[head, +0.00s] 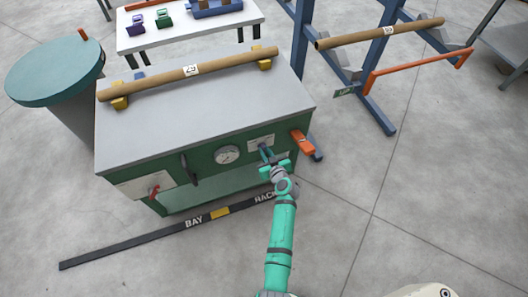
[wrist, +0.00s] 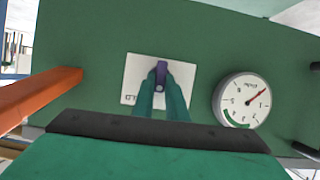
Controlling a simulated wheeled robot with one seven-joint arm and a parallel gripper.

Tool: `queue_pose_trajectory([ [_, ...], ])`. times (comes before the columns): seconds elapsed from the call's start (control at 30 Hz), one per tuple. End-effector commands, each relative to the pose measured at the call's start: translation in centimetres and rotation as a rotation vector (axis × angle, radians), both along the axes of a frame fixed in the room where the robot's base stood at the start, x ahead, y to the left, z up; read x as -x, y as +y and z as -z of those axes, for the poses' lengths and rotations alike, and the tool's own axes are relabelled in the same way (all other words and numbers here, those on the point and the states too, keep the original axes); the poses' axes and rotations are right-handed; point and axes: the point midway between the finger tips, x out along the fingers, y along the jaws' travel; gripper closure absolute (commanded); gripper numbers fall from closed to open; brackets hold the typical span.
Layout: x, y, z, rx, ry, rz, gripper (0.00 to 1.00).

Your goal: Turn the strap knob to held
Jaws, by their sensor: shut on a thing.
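The strap knob (wrist: 161,70) is a small dark purple knob on a white plate (wrist: 128,82) on the green front panel of the machine. In the wrist view my gripper (wrist: 163,88) has its two teal fingers closed on the knob, one on each side. In the head view my gripper (head: 267,156) reaches the right part of the front panel, over the white plate (head: 259,140). The knob is hidden behind the fingers there. The plate's lettering is partly covered, and I cannot read which setting the knob points at.
A round gauge (head: 227,154) sits left of the plate, and a dark handle (head: 189,170) further left. An orange lever (head: 303,142) stands close to the right of my gripper. A red handle (head: 154,191) is at the panel's lower left. A cardboard tube (head: 160,78) lies on top.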

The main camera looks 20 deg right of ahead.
Motion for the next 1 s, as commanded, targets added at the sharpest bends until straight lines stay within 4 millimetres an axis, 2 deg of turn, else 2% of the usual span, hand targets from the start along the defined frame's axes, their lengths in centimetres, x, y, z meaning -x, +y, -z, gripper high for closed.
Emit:
queue_pose_trajectory([
  [0.6,0.01,-0.78,0.27,-0.543,0.02,0.0,1.0],
  [1.0,0.04,-0.92,0.47,-0.714,0.027,-0.001,1.0],
])
